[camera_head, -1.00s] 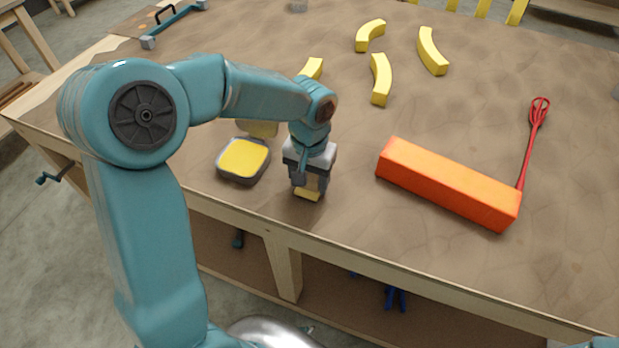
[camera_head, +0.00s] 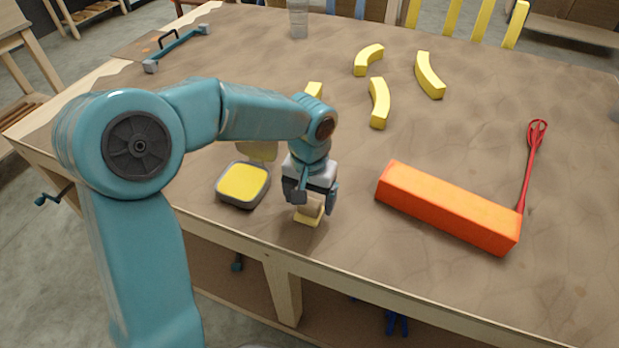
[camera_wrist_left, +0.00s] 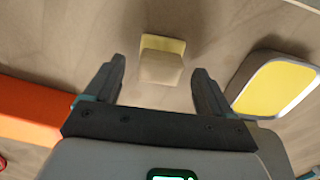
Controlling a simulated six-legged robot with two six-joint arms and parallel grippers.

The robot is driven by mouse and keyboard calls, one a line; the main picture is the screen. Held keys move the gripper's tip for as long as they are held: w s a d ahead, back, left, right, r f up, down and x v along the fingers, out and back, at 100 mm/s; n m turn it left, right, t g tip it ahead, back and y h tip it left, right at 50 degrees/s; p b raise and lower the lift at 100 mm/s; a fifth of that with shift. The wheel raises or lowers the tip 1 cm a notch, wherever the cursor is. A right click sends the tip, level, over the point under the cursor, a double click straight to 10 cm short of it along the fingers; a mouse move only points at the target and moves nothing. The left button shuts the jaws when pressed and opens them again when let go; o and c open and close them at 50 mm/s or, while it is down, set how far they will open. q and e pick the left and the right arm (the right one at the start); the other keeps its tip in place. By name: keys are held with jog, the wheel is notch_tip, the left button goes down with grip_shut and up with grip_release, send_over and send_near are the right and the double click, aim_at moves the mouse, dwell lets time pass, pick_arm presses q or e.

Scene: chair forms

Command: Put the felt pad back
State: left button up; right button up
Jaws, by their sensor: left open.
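A small beige block on a yellow base (camera_head: 308,217), probably the felt pad, stands on the table near its front edge. My left gripper (camera_head: 311,198) is open above it, pointing down. In the left wrist view the block (camera_wrist_left: 161,66) shows between the two spread fingertips, with a gap on each side. A grey-rimmed shallow tray (camera_head: 243,184) with a flat yellow inside lies just left of the gripper; it also shows in the left wrist view (camera_wrist_left: 276,88). My right gripper is not in view.
A long orange block (camera_head: 447,206) lies right of the gripper, beside a red whisk-like tool (camera_head: 530,160). Yellow curved pieces (camera_head: 379,103) lie farther back. Another pale block (camera_head: 257,151) is partly hidden behind my left arm. The table's middle is mostly clear.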

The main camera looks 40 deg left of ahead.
aim_at(309, 203)
pick_arm(q)
notch_tip(309, 203, up, 10)
dwell(0.3)
jog(key=shift+s, duration=0.15)
dwell(0.3)
